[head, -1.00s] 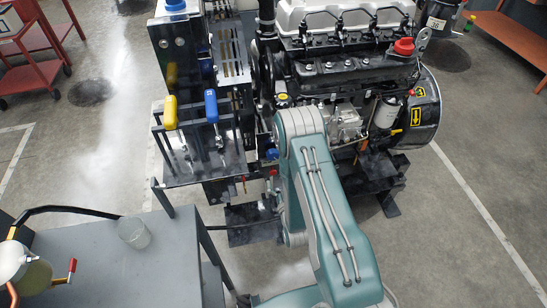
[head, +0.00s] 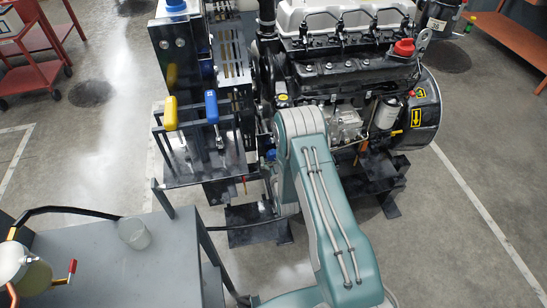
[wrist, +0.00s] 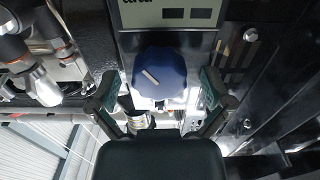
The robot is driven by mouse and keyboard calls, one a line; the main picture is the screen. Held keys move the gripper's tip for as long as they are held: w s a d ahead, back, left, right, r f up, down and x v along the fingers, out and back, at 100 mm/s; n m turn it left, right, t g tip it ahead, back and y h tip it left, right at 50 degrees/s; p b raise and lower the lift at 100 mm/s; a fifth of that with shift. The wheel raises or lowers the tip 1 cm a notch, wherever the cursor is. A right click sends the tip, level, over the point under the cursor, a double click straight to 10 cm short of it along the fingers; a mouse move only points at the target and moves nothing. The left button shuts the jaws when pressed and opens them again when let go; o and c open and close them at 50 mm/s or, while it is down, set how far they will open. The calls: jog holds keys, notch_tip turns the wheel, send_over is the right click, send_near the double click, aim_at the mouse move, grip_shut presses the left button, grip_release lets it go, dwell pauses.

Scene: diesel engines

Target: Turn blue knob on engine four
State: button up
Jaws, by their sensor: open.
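In the wrist view a dark blue faceted knob (wrist: 160,72) with a white pointer line sits on a panel below a grey display plate (wrist: 172,13). The pointer line is slanted. My gripper (wrist: 160,88) is open, with one finger on each side of the knob's lower part. The fingers look apart from the knob, with gaps on both sides. In the head view the engine (head: 345,65) has a white top and a red cap, and my arm covers part of its front. My gripper is hidden there.
Left of the engine stands a black frame with a yellow-handled lever (head: 170,113) and a blue-handled lever (head: 211,106). A grey cart (head: 120,265) with a clear cup (head: 134,233) is at lower left. Open floor lies right of the engine.

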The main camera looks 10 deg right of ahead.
jog(key=shift+c, duration=0.3)
jog(key=c, duration=1.1)
jog(key=shift+o, duration=0.2)
jog(key=shift+m, duration=2.2)
jog(key=o, duration=1.1)
